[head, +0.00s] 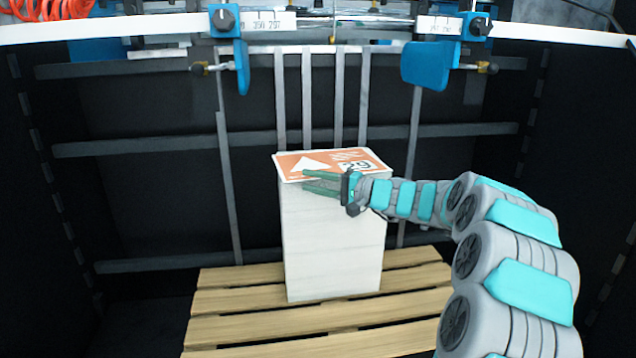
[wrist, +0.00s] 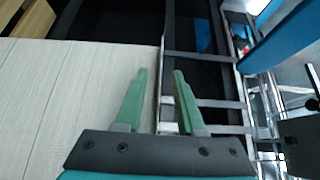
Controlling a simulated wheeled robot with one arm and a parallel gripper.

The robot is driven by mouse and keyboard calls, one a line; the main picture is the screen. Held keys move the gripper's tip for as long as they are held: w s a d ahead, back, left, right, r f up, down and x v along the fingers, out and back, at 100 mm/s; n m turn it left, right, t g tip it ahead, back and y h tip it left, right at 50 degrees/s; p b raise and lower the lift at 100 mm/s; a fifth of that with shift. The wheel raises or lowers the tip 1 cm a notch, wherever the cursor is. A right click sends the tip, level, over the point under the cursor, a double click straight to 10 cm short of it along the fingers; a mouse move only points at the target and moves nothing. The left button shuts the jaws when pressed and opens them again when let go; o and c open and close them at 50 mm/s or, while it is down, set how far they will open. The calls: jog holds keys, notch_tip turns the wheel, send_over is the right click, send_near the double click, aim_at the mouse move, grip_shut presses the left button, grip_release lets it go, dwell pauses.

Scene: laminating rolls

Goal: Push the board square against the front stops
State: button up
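The board (head: 310,158), printed orange and white with a number 29, lies on top of a tall white stack (head: 330,245). It sits slightly turned, with its left edge a little past the stack. Grey upright bars (head: 340,100) stand behind the stack, probably the front stops; any contact with the board is hard to judge. My gripper (head: 308,181) is at the board's near edge, coming from the right, its green fingers pointing left. The wrist view shows the fingers (wrist: 159,72) apart with nothing clearly gripped, beside the stack's pale face (wrist: 60,100) and its edge.
The stack stands on a slatted wooden pallet (head: 310,335). Two blue plates (head: 242,67) and (head: 427,65) hang from a scaled rail (head: 270,22) above and behind. Dark side walls and horizontal grey bars (head: 150,142) enclose the bay. Space to the stack's left is free.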

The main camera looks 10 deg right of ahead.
jog(key=shift+c, duration=0.3)
grip_shut()
dwell(1.1)
